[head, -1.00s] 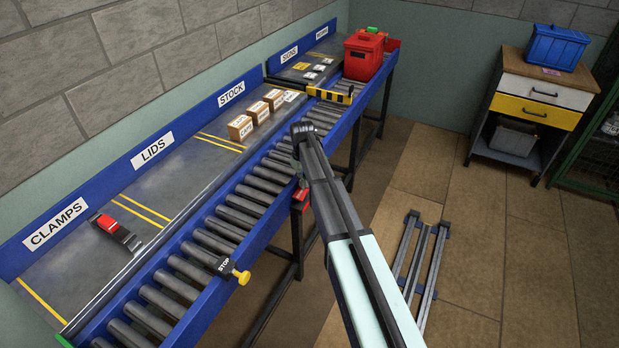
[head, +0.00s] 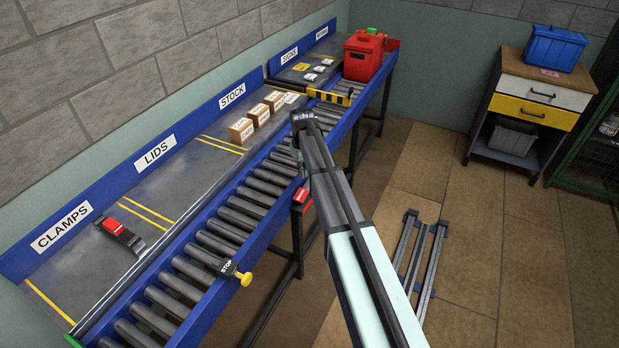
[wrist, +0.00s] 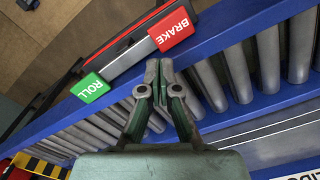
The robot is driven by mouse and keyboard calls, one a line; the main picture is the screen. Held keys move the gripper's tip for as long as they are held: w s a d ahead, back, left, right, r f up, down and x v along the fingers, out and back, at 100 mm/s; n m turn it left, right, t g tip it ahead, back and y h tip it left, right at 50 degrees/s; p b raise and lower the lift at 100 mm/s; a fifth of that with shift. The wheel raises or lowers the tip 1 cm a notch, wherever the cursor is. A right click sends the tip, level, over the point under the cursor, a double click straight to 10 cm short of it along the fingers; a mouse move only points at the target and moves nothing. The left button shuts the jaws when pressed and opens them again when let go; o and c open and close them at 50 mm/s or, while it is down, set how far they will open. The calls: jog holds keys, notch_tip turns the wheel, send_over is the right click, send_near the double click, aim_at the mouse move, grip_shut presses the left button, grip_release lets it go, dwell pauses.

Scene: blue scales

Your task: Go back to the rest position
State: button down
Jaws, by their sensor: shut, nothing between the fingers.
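My gripper (wrist: 158,70) is in the wrist view, its two fingers closed together with nothing between them. It is over the blue edge rail (wrist: 215,42) of the roller conveyor, close to a bar with a red BRAKE end (wrist: 171,30) and a green ROLL end (wrist: 90,88). I cannot tell whether it touches the bar. In the head view my arm reaches up to the conveyor's near side, and the fingers are not clearly seen there. The red end (head: 301,195) shows beside my arm, under the conveyor's edge.
The roller conveyor (head: 210,240) runs along the wall bench, with a yellow STOP knob (head: 244,279). A red-and-black clamp (head: 118,230), small cartons (head: 241,130) and a red box (head: 364,56) stand along it. Metal rails (head: 432,262) lie on the floor at right. A drawer cabinet (head: 540,90) stands behind.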

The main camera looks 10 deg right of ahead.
jog(key=shift+r, duration=0.2)
dwell(0.3)
jog(key=s+f+m+g, duration=0.1)
jog(key=s+f+m, duration=0.1)
jog(key=s+f, duration=1.15)
jog(key=s+f+m+g, duration=0.1)
jog(key=s+f+m, duration=0.1)
jog(key=s+f, duration=1.1)
jog(key=s+f+g, duration=0.2)
jog(key=s, duration=1.5)
jog(key=s+f+g, duration=0.2)
jog(key=s+f, duration=0.1)
jog(key=s, duration=1.5)
jog(key=shift+g, duration=0.4)
